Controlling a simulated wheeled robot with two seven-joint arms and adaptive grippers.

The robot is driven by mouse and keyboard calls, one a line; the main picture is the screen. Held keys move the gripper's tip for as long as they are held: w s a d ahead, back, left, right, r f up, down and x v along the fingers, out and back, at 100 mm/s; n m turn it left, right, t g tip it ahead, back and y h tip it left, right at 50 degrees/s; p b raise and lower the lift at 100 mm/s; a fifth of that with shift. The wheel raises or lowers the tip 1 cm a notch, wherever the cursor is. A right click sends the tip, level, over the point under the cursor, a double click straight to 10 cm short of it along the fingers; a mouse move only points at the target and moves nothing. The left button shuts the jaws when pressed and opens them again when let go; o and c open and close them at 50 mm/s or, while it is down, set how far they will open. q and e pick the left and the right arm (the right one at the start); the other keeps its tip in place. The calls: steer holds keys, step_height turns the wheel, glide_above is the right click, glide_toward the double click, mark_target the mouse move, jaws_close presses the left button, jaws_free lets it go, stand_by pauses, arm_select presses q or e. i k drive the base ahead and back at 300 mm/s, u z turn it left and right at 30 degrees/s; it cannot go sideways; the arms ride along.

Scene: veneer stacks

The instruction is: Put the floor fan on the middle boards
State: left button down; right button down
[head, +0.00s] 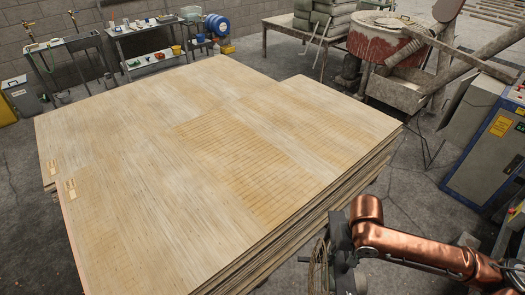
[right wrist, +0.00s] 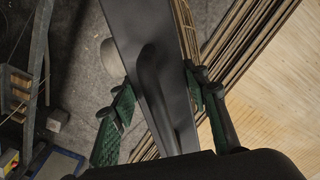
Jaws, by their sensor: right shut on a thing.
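The floor fan (head: 318,266) shows as a round wire cage at the bottom of the head view, beside the near right edge of the board stacks. My right gripper (head: 341,243) is at the fan, off the side of the stacks. In the right wrist view, the green-padded fingers of my right gripper (right wrist: 158,90) are shut on a dark grey part of the fan (right wrist: 140,35). Much of the fan is hidden by my gripper and the frame edge. The middle boards (head: 238,165) lie flat, with a darker banded patch, and their top looks bare. My left gripper is out of view.
Layered board edges (right wrist: 245,40) run close beside the fan in the right wrist view. A blue-grey cabinet (head: 478,150) stands at the right. A red-and-white drum (head: 380,42) and work tables (head: 147,45) stand at the back. Concrete floor lies around the stacks.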

mark_target(258, 191)
steer(key=z, duration=1.3)
steer(key=i, duration=2.45)
steer(key=u, duration=3.85)
steer(key=i, duration=0.3)
steer(key=u, duration=0.05)
